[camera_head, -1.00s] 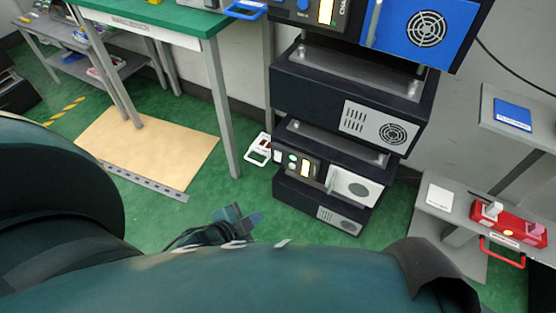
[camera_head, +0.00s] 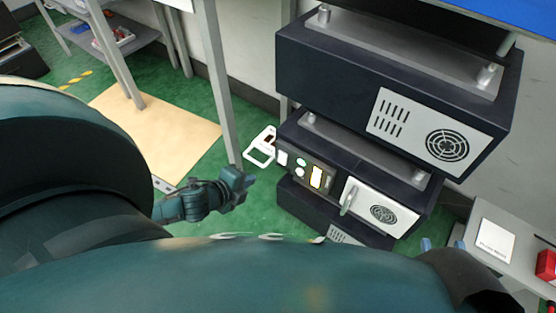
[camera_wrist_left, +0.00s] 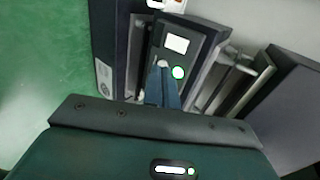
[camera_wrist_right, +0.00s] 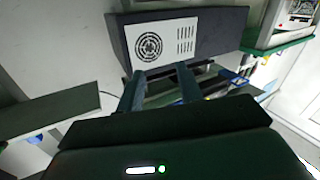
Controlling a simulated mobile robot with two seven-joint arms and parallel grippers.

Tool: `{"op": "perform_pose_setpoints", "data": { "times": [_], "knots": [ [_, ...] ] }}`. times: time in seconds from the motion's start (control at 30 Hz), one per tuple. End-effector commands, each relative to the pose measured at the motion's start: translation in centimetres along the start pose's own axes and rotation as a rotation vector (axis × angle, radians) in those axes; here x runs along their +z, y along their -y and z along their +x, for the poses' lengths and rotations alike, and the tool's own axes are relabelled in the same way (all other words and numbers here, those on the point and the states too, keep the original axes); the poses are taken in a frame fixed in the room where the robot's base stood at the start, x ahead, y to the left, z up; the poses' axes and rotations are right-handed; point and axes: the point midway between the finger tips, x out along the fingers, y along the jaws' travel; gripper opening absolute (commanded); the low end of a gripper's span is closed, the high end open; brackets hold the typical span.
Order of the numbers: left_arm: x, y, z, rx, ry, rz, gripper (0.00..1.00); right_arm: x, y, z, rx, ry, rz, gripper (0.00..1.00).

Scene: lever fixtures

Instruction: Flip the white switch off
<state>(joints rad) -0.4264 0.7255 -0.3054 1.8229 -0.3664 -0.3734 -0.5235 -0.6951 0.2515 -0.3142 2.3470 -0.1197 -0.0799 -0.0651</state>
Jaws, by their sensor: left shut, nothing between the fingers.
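A white fixture (camera_head: 262,146) with a loop handle and a small dark red part lies at the wall, left of the stacked dark units. Its edge also shows at the top of the left wrist view (camera_wrist_left: 167,4). I cannot tell its lever position. A control panel (camera_head: 306,180) beside it has a white plate, round lights and a lit display. My left gripper (camera_head: 240,181) is shut and empty, in front of and left of that panel. My right gripper (camera_wrist_right: 158,82) is open and empty.
A larger dark unit (camera_head: 335,75) overhangs the panel unit. A white door with a handle (camera_head: 378,206) adjoins the panel. A table leg (camera_head: 216,95) stands left of the fixture. A red box (camera_head: 546,266) sits on a shelf at right.

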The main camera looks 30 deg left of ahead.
Motion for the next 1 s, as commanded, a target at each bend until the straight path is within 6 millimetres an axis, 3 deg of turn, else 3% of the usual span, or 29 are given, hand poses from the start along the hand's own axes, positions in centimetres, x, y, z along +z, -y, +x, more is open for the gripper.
{"op": "perform_pose_setpoints", "data": {
  "times": [0.23,0.37,0.8,1.0],
  "knots": [
    [0.0,0.0,0.2,0.000,0.000,-0.003,0.00,0.0,0.0,0.0,0.000,-0.003,-0.001,0.36],
    [0.0,-0.1,1.4,-0.002,0.001,-0.003,0.00,0.2,0.2,0.1,-0.003,-0.031,-0.010,0.36],
    [0.0,-0.2,10.5,-0.003,0.001,-0.003,0.00,0.1,1.4,0.4,-0.031,-0.205,-0.011,0.36],
    [0.0,1.3,12.7,-0.003,0.000,-0.002,0.00,-0.1,1.4,0.5,-0.036,-0.218,0.018,0.36]
  ]
}}
